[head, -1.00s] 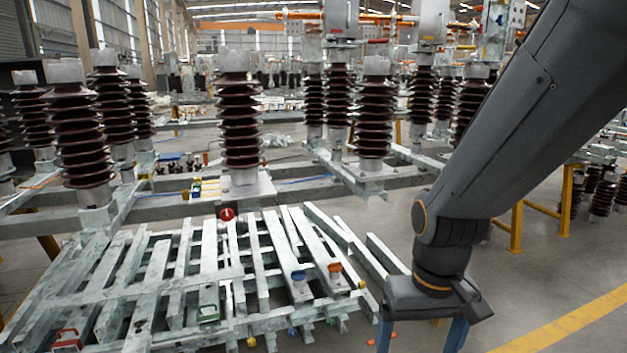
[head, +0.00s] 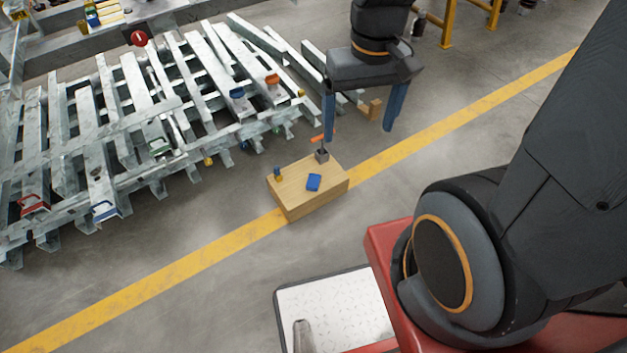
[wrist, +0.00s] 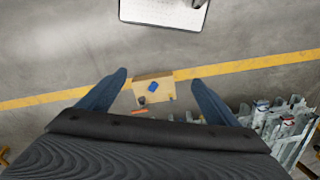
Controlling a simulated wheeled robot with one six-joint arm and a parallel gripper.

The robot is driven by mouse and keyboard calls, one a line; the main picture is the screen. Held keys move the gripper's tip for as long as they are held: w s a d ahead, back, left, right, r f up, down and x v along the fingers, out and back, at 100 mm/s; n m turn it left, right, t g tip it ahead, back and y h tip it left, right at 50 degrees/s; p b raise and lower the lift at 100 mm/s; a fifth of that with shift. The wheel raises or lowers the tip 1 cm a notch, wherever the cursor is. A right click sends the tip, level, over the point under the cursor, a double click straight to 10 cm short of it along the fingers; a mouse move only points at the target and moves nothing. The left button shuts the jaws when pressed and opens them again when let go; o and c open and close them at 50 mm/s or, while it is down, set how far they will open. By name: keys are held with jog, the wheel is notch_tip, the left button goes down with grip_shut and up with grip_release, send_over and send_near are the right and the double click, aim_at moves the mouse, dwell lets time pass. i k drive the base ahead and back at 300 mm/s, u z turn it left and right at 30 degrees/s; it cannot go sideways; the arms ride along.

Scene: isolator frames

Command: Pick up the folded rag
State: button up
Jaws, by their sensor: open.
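The folded rag (head: 314,182) is a small blue piece lying flat on top of a wooden box (head: 290,205) on the floor. It also shows in the wrist view as a small blue patch (wrist: 153,87) on the box. My gripper (head: 360,135) is open and empty, with blue fingers spread wide. It is well above the box and apart from it. In the wrist view the box lies between and beyond the two fingertips (wrist: 157,80).
A rack of metal beams (head: 130,120) is to the left. A yellow floor line (head: 180,270) runs past the box. The floor in front is clear.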

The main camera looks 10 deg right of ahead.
aim_at(312, 184)
jog(key=z, duration=2.45)
jog(key=k, duration=1.05)
jog(key=u, duration=1.4)
jog(key=i, duration=0.5)
jog(key=z, duration=0.1)
